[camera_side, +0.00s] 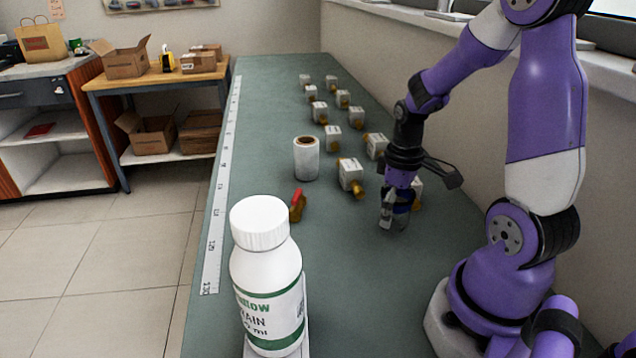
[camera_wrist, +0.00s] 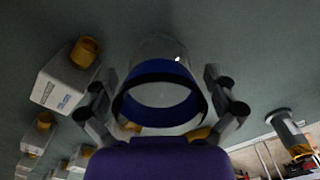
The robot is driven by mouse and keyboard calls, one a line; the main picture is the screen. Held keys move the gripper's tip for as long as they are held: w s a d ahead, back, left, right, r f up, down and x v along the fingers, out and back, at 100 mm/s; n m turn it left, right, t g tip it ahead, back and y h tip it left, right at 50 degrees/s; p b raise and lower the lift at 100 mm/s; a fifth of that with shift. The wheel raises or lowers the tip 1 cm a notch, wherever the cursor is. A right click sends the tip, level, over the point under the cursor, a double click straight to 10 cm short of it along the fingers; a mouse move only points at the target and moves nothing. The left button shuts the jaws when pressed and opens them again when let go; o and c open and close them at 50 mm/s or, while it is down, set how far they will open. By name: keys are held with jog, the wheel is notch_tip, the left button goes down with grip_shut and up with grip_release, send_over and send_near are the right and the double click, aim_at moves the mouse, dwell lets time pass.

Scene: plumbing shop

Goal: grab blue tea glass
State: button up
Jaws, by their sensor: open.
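The blue tea glass (camera_wrist: 158,112) shows in the wrist view as a round rim with a blue band and a clear body beyond it. It sits between the two fingers of my gripper (camera_wrist: 160,88), one finger on each side. The fingers are open; I cannot tell whether either touches the glass. In the side view my gripper (camera_side: 394,222) points down close to the green worktop. A bit of the glass's blue (camera_side: 405,198) shows there behind the fingers, which hide most of it.
White boxes with brass fittings (camera_side: 350,175) stand in rows beyond and beside my gripper. A white roll (camera_side: 306,158), a red-handled brass valve (camera_side: 297,205) and a large white bottle (camera_side: 266,280) stand to the left. The worktop (camera_side: 350,270) is clear in front of my gripper.

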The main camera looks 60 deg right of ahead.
jog(key=c, duration=1.1)
jog(key=shift+c, duration=0.2)
jog(key=shift+r, duration=0.1)
